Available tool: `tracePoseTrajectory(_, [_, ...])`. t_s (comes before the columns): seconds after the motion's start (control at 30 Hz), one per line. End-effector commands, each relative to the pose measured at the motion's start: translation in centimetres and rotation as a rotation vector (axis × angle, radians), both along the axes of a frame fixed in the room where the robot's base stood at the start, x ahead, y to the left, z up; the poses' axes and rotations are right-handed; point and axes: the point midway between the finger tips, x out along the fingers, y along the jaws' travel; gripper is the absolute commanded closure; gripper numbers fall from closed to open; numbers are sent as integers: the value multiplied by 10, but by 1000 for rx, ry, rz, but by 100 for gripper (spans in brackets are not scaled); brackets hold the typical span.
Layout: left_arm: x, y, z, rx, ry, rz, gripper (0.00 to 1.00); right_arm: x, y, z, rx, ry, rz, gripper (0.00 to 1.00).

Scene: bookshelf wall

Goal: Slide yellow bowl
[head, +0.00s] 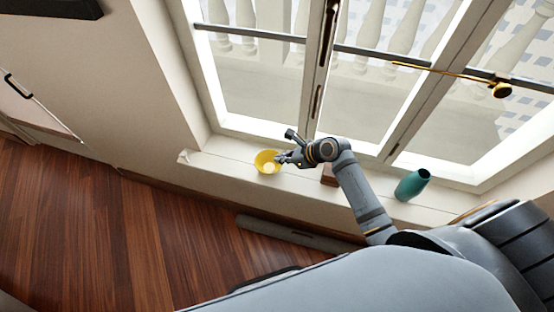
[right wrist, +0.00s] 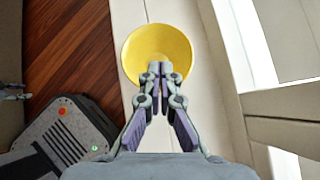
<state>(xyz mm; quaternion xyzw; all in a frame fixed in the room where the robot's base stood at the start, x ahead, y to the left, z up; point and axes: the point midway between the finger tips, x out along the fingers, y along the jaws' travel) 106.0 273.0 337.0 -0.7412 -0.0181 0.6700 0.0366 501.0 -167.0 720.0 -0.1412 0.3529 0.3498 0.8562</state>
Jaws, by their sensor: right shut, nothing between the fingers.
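The yellow bowl (head: 266,161) sits upright on the white window sill (head: 225,165), near the sill's left end in the head view. My right gripper (head: 283,158) is at the bowl's right side there. In the right wrist view the bowl (right wrist: 158,50) lies straight ahead, and the shut fingertips (right wrist: 160,68) overlap its near rim. The fingers hold nothing; whether they touch the bowl I cannot tell. Part of the near rim is hidden behind the fingers. My left gripper is not in view.
A teal vase (head: 412,185) stands on the sill to the right of my right arm. A brown block (head: 328,176) is partly hidden behind the arm. Window frames rise behind the sill. The wooden floor (head: 110,230) lies below its front edge.

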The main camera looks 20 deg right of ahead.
Motion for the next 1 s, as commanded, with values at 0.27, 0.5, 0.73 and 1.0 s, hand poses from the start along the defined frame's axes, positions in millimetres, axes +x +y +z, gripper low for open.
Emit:
tracePoseTrajectory(0.27, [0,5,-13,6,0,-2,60,27,27,-38,2,0,0,100])
tracePoseTrajectory(0.5, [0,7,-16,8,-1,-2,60,37,37,-52,0,0,0,100])
tracePoseTrajectory(0.73, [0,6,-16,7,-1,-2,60,37,37,-52,-1,0,1,100])
tracePoseTrajectory(1.0, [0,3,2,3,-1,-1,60,56,54,-45,4,-1,-1,100])
